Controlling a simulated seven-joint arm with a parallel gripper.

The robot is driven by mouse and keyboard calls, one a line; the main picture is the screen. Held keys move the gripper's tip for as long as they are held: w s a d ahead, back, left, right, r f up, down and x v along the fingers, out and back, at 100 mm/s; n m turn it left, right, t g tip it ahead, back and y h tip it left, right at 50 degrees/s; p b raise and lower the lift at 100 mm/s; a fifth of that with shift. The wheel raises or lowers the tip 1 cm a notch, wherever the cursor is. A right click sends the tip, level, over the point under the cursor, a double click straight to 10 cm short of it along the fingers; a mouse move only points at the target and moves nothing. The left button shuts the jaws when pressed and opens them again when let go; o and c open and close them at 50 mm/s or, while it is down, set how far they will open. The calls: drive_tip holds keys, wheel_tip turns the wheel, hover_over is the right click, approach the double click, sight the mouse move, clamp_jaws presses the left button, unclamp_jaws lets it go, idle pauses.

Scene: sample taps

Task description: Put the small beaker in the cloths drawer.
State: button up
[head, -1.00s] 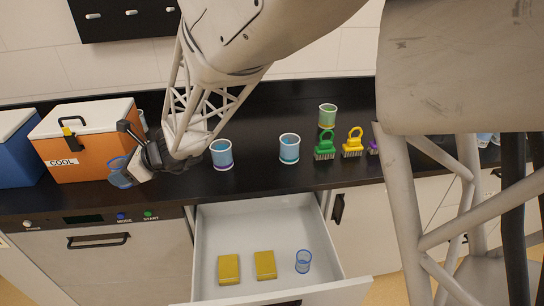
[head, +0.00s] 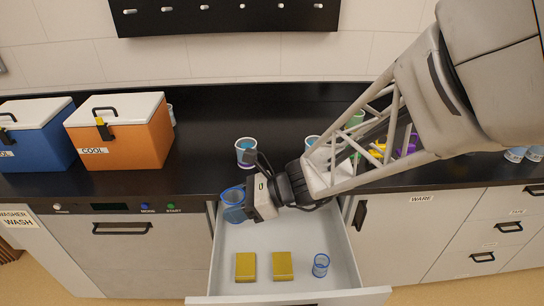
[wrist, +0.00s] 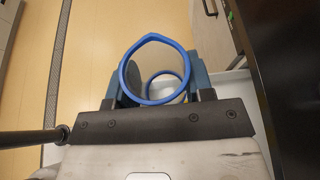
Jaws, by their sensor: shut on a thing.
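My gripper (head: 247,205) is shut on a clear beaker with a blue rim (head: 232,205). In the wrist view the beaker (wrist: 155,60) sits between the two fingers, with its open rim facing the camera. In the head view it appears over the back left part of the open white drawer (head: 300,236); its exact height is unclear. Two yellow cloths (head: 245,267) (head: 282,266) lie in the drawer. A smaller-looking clear blue-rimmed beaker (head: 320,265) stands to their right in it.
More cups and brushes are partly hidden by my arm. An orange cooler (head: 122,133) and a blue cooler (head: 38,135) stand at left. The drawer's middle is clear.

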hover_over(258, 293)
drive_tip(key=s, duration=0.2)
drive_tip(key=f, duration=0.1)
wheel_tip(258, 293, down, 22)
drive_tip(key=shift+f, duration=0.25)
idle(0.5)
drive_tip(key=shift+f, duration=0.15)
drive_tip(key=shift+f, duration=2.8)
drive_tip(key=shift+f, duration=2.1)
drive_tip(key=shift+f, duration=0.15)
drive_tip(key=o, duration=0.9)
